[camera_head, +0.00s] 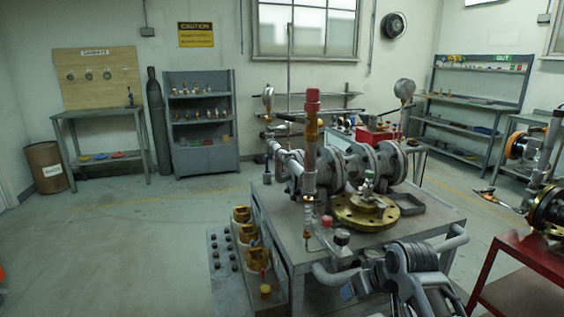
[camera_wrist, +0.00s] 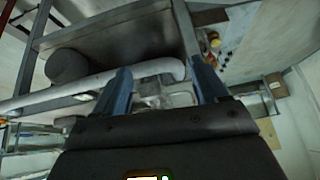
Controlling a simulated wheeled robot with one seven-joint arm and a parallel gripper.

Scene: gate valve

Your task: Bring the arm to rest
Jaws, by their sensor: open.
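My gripper (camera_wrist: 163,80) shows in the wrist view with its two blue-grey fingers well apart. A pale curved bar (camera_wrist: 100,80) passes behind the fingers, and whether it touches them cannot be told. A small greyish shape lies in the gap, too unclear to name; I see nothing clearly held. In the head view my arm (camera_head: 408,275) is folded low at the front right, close to the near edge of the valve cart. The fingertips cannot be made out in that view.
The metal cart (camera_head: 435,218) carries flanged valve piping (camera_head: 345,165) and a brass flange (camera_head: 365,212). Its grey handle (camera_head: 335,277) is close to my arm. A red cart (camera_head: 530,265) stands at the right. The floor at left (camera_head: 120,255) is clear.

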